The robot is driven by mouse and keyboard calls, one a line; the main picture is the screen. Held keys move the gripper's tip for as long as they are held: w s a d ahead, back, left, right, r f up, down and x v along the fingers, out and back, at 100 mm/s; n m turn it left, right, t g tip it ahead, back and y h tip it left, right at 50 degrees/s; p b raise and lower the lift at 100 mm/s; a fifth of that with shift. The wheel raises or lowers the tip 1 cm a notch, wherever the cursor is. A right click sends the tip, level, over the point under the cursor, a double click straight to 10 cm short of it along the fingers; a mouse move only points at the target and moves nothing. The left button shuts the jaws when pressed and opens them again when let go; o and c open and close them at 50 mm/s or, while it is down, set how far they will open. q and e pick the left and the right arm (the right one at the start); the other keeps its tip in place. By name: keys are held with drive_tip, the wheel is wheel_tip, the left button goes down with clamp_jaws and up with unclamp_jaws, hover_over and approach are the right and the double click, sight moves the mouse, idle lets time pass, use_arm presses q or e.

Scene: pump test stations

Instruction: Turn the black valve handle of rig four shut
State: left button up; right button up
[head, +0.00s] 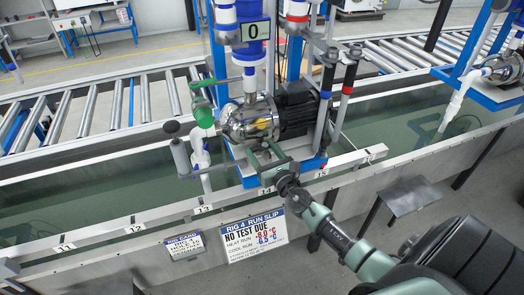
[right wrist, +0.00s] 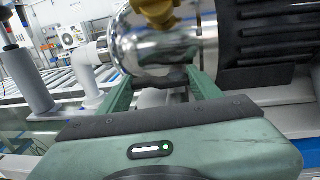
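Rig four's pump (head: 248,122), a shiny steel casing with a black motor (head: 297,108), stands on a blue frame over the water trough. A green lever (head: 202,83) sits on the pipe left of it. A black knob (head: 171,127) tops a grey post at the left. Black bars with blue (head: 326,80) and red (head: 348,80) bands hang at the right. I cannot tell which black part is the valve handle. My right gripper (head: 262,156) is open in front of the pump; in the right wrist view its fingers (right wrist: 162,88) stand apart below the steel casing (right wrist: 160,45).
The run slip (head: 253,240) reads "Rig 4", "No test due". A smaller card (head: 186,246) hangs beside it. The trough's front rail (head: 100,237) carries numbers. Roller conveyor (head: 75,108) runs behind; another blue-framed pump (head: 500,68) stands at the right. My left gripper does not show.

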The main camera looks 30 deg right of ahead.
drive_tip(key=shift+c, duration=1.4)
drive_tip(key=shift+r+m+h+p, duration=0.25)
drive_tip(key=shift+m+h+p, duration=0.2)
drive_tip(key=shift+p, duration=0.35)
drive_tip(key=shift+w+a+f+m+h+p, duration=0.15)
drive_tip(key=shift+m+h+p, duration=0.1)
drive_tip(key=shift+h+p, duration=0.3)
drive_tip(key=shift+f, duration=0.1)
drive_tip(key=o, duration=1.4)
